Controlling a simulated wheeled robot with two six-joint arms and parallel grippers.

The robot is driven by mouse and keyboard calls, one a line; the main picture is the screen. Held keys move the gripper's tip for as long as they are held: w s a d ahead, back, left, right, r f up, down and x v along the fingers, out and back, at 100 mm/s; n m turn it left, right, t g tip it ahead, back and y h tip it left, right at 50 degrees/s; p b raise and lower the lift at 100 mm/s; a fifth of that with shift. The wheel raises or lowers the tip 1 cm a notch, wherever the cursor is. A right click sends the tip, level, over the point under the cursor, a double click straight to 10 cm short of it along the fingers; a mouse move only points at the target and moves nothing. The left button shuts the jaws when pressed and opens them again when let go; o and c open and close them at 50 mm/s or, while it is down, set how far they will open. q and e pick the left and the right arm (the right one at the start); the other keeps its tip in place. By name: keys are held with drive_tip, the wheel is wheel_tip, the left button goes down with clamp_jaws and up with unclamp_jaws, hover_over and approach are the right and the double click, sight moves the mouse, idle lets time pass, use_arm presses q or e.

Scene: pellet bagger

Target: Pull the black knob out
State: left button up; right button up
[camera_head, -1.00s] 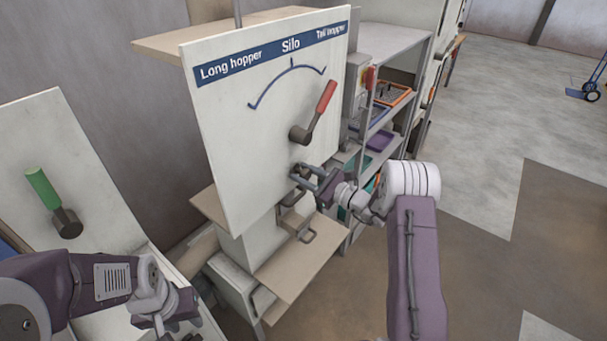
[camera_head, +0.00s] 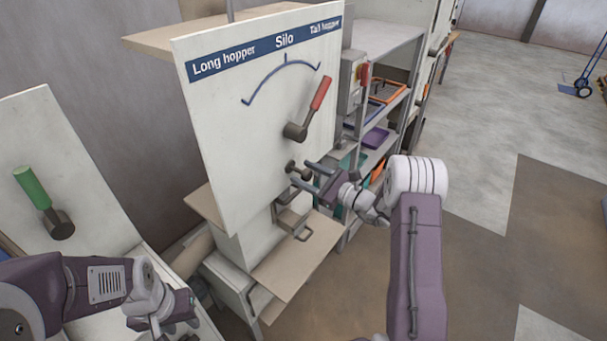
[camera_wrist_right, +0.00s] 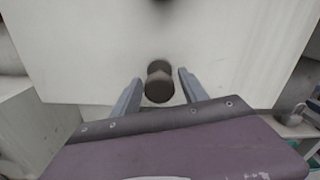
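The black knob (camera_head: 305,174) stands out from the white Silo panel (camera_head: 235,150) on a short stem, below the red-handled lever. My right gripper (camera_head: 301,173) is in front of the panel with its fingers spread on either side of the knob. In the right wrist view, the knob (camera_wrist_right: 159,85) sits between the two open fingertips, with a gap on both sides.
The red lever (camera_head: 318,100) is above the knob and points up right. A green lever (camera_head: 35,190) is on another panel at left. A beige shelf with a handle (camera_head: 300,255) is below. Shelves with trays (camera_head: 385,90) stand behind, right. Open floor lies to the right.

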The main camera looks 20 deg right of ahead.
drive_tip(key=shift+s+d, duration=0.1)
drive_tip(key=shift+s, duration=0.05)
drive_tip(key=b+v, duration=0.2)
drive_tip(key=v, duration=0.7)
